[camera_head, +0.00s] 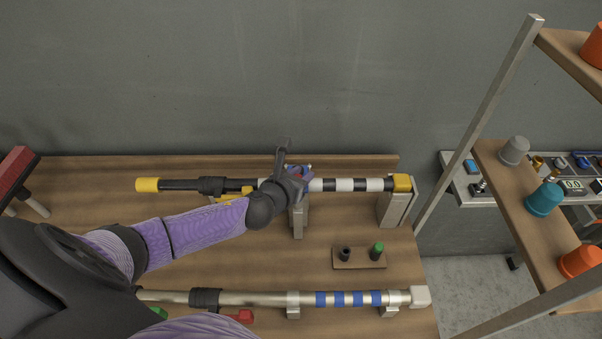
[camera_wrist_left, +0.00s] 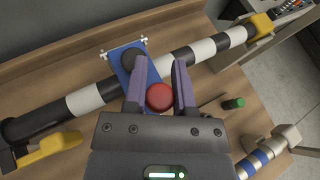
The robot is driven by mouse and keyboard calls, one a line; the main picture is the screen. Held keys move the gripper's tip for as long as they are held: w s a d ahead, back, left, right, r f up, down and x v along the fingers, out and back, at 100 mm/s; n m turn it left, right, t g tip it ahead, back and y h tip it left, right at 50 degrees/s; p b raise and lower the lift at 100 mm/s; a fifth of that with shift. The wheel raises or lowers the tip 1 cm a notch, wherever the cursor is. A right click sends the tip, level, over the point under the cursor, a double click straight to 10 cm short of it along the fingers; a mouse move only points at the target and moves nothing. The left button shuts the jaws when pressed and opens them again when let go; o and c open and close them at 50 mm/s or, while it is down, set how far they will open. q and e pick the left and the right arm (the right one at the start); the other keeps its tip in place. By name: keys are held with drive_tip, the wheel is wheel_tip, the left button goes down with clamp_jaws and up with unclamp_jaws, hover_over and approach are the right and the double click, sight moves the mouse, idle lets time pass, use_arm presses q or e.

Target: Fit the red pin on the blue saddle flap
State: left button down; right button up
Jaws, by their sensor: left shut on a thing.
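The red pin (camera_wrist_left: 160,97) shows as a round red head between the two purple fingers of my left gripper (camera_wrist_left: 159,78) in the left wrist view. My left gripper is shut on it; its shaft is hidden. The blue saddle flap (camera_wrist_left: 149,75) lies across the striped black-and-white pole (camera_wrist_left: 82,99), just beyond the fingers, with a dark round spot near its far end. In the head view my left gripper (camera_head: 294,178) is over the pole at the saddle, covering most of the blue flap (camera_head: 304,167). I cannot tell whether pin and flap touch. My right gripper is not in view.
A small wooden block (camera_head: 345,265) holds a black peg and a green pin (camera_head: 377,249). A blue-banded metal pole (camera_head: 250,299) lies nearer the front. A yellow lever (camera_wrist_left: 52,146) is beside the striped pole. A shelf rack (camera_head: 490,105) stands at right.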

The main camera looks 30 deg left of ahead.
use_arm(q)
drive_tip(key=shift+f+b, duration=0.4)
drive_tip(key=shift+f, duration=0.2)
drive_tip(key=shift+c, duration=1.8)
unclamp_jaws()
drive_tip(key=shift+d, duration=0.1)
drive_tip(key=p+v, duration=0.1)
drive_tip(key=v, duration=0.9)
drive_tip(key=shift+p, duration=0.4)
drive_tip(key=shift+d+r, duration=0.1)
